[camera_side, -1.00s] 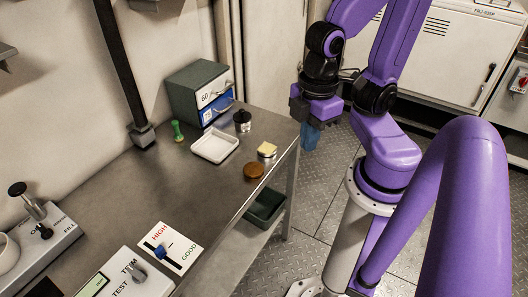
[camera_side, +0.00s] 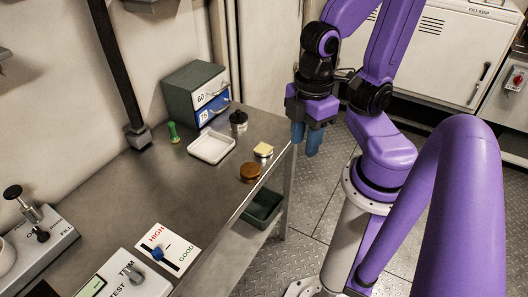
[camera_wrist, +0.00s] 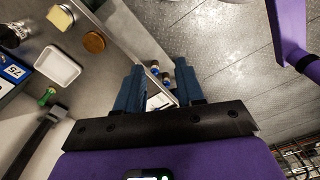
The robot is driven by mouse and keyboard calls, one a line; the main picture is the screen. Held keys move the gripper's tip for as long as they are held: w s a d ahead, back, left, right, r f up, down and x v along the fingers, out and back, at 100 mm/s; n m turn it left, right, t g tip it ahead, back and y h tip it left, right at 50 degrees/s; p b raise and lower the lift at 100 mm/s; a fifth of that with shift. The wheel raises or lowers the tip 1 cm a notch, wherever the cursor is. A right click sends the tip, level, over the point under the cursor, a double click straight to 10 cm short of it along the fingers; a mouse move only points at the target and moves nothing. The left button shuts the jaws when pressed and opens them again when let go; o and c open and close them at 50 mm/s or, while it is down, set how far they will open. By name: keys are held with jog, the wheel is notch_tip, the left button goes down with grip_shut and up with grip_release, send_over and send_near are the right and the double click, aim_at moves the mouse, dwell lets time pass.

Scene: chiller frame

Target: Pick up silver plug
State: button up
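A silver cylinder with a dark top (camera_side: 238,121) stands at the far end of the steel bench; I take it as the silver plug, but cannot be certain. It shows at the left edge of the wrist view (camera_wrist: 14,34). A yellow-topped block (camera_side: 263,150) and a copper-brown disc (camera_side: 250,172) sit near the bench's right edge. My gripper (camera_side: 306,143) hangs beyond that edge, to the right of these things and apart from them. Its two blue fingers (camera_wrist: 159,88) stand apart with nothing held between them.
A white tray (camera_side: 212,148) and a green piece (camera_side: 174,133) lie left of the cylinder. A drawer box (camera_side: 196,92) stands behind. A dark bin (camera_side: 262,207) sits below the bench edge. The bench middle (camera_side: 140,190) is clear.

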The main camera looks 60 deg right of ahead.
jog(key=o, duration=0.9)
